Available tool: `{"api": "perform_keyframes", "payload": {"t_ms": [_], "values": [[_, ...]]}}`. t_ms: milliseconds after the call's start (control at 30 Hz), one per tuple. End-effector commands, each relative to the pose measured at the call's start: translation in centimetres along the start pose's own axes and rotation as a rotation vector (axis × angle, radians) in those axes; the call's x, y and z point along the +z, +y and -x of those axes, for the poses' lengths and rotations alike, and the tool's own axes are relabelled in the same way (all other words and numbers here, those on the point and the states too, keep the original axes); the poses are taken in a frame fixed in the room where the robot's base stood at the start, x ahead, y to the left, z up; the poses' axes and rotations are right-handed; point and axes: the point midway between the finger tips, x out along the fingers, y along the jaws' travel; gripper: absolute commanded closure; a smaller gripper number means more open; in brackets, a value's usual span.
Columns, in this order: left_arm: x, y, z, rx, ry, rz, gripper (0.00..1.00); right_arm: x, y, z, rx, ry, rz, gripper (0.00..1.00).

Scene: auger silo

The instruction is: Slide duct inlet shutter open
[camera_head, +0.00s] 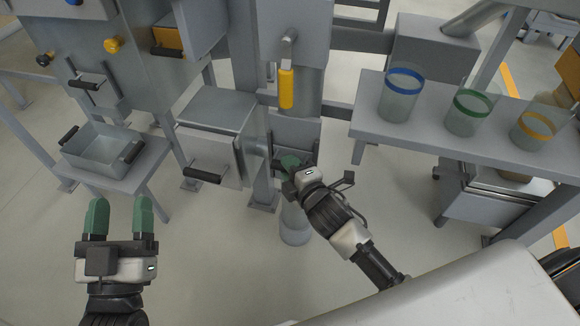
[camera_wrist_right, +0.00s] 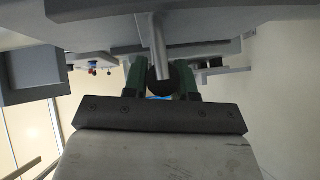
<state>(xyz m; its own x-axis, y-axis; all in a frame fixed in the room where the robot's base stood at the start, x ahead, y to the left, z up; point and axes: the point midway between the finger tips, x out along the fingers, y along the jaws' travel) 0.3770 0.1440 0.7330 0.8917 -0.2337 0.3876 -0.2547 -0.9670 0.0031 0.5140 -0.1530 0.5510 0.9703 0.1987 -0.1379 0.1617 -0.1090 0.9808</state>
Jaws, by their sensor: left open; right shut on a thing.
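The duct inlet shutter seems to be the grey panel (camera_head: 296,132) on the vertical duct below the yellow-handled lever, in the middle of the head view. My right gripper (camera_head: 289,161) is at the lower edge of this panel, its green fingers mostly hidden by its own wrist. In the right wrist view the gripper (camera_wrist_right: 162,80) is shut on a dark round-ended handle (camera_wrist_right: 172,79). I cannot tell how far the shutter is open. My left gripper (camera_head: 120,215) is open and empty over the floor.
A yellow-handled lever (camera_head: 286,88) hangs above the panel. A grey box with a black handle (camera_head: 202,174) stands close on the left. A metal bin (camera_head: 96,160) sits on a left stand. Banded jars stand on the right shelf (camera_head: 362,118).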

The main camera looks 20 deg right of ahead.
Motion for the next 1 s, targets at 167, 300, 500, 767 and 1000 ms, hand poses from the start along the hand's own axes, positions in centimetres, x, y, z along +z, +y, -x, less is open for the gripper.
{"api": "perform_keyframes", "payload": {"t_ms": [167,300,500,767,1000], "values": [[1.7,-0.4,0.3,-0.010,-0.162,-0.006,0.42,-0.1,0.8,0.1,-0.002,-0.001,0.000,1.00],[3.6,-0.8,1.0,-0.019,-0.339,-0.010,0.42,-0.2,1.4,0.2,-0.002,-0.001,0.001,1.00],[6.2,-1.4,3.0,-0.035,-0.592,-0.014,0.42,-0.3,2.4,0.3,-0.001,-0.002,0.001,1.00],[8.5,-2.0,6.8,-0.056,-0.921,-0.014,0.42,-0.5,3.7,0.5,0.001,-0.002,0.001,1.00],[9.1,-2.5,11.0,-0.078,-1.224,-0.010,0.42,-0.7,5.2,0.7,0.002,-0.001,0.003,1.00]]}}
